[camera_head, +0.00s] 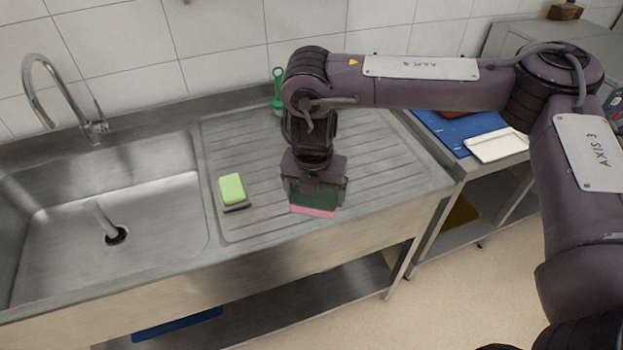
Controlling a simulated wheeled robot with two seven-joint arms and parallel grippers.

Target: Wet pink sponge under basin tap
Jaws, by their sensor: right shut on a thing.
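The pink sponge (313,211) is in my right gripper (314,198), over the front part of the ribbed drainboard. Only a pink strip shows below the gripper, with a dark green part above it; the fingers hide the rest. My right gripper points down and is shut on the sponge. I cannot tell whether the sponge touches the drainboard. The chrome tap (60,88) arches over the basin (160,210) at the left, its spout facing left. No water stream shows. An upright pipe stands in the basin's drain. My left gripper is not in view.
A green-handled brush (278,88) stands at the back wall. A blue board and white board (497,145) lie on the right-hand table. The drainboard (385,150) is otherwise mostly clear.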

